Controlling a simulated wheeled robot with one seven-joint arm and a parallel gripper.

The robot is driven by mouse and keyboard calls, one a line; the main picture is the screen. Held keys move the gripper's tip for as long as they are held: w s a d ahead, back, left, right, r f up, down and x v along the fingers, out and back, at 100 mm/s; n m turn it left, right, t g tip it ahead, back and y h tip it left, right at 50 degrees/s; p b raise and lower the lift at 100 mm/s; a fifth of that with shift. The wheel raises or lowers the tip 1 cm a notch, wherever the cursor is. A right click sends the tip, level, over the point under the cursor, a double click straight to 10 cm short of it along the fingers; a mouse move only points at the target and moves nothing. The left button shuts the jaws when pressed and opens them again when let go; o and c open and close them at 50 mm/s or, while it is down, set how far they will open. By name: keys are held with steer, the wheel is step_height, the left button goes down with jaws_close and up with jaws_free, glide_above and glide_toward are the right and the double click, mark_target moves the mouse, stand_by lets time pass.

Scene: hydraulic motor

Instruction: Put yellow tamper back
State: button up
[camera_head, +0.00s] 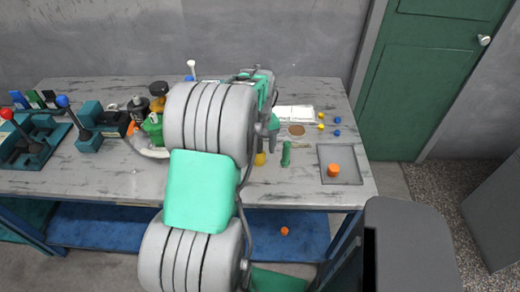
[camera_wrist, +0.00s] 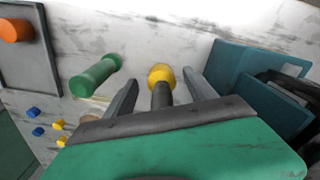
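The yellow tamper (camera_wrist: 160,74) has a round yellow end and a dark shaft. In the wrist view it lies between the two fingers of my gripper (camera_wrist: 160,79), with a visible gap on each side. My gripper is open and does not hold it. The far part of the dark shaft is hidden behind my gripper's body. In the head view only a bit of yellow (camera_head: 260,159) shows beside my arm, on the tabletop; my gripper's fingers are hidden there. I cannot tell the tamper's place of rest.
A green cylinder (camera_head: 286,153) stands close right of the tamper. A grey tray (camera_head: 350,153) holds an orange cylinder (camera_head: 333,170). Small blue and yellow pieces (camera_head: 337,133) lie behind. A teal box (camera_wrist: 235,65) is close to one finger. Lever units (camera_head: 88,138) stand at the left.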

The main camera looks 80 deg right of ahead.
step_height(320, 180, up, 12)
steer(key=shift+r, duration=0.2)
stand_by(0.4)
